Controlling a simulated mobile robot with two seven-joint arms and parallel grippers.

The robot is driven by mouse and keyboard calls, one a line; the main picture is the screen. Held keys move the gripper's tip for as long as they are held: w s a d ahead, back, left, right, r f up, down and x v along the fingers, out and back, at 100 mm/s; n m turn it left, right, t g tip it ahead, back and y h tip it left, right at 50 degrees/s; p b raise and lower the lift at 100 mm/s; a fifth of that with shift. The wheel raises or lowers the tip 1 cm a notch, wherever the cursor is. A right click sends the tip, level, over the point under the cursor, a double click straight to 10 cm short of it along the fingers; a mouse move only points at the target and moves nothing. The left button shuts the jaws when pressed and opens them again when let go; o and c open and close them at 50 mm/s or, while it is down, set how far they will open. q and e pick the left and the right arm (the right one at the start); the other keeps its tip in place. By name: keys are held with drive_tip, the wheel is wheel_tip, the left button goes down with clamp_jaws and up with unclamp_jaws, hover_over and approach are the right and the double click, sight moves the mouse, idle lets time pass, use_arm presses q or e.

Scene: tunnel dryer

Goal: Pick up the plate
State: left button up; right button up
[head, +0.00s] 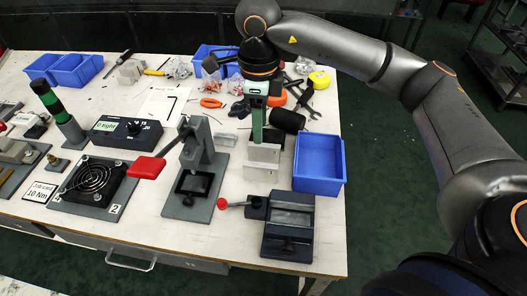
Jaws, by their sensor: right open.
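A narrow green upright piece (257,124), which looks like the plate, stands above a pale grey block (263,158) right of the table's middle. My right gripper (257,92) points down from above, at the top of this green piece. Its jaws are open, but they overlap the green piece in the picture, and I cannot tell whether they touch it. The lower end of the green piece meets the block, and any part inside is hidden. My left gripper is not in view.
A blue bin (319,160) stands just right of the block. A vise with a red-knobbed handle (288,226) is in front, and a red-handled press (196,168) is to the left. Tools and a black spool (287,121) lie behind. The table's right edge is close.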

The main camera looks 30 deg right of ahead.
drive_tip(key=shift+o, duration=0.2)
drive_tip(key=shift+o, duration=0.3)
drive_tip(key=shift+w, duration=0.15)
hover_over(264, 145)
wheel_tip(264, 145, down, 3)
drive_tip(key=f, duration=0.6)
drive_tip(key=shift+a+f+b, duration=0.25)
drive_tip(key=shift+f+b, duration=0.05)
drive_tip(key=f, duration=0.5)
drive_tip(key=shift+d+f, duration=0.3)
drive_tip(key=shift+f, duration=0.05)
clamp_jaws()
drive_tip(key=shift+r, duration=0.1)
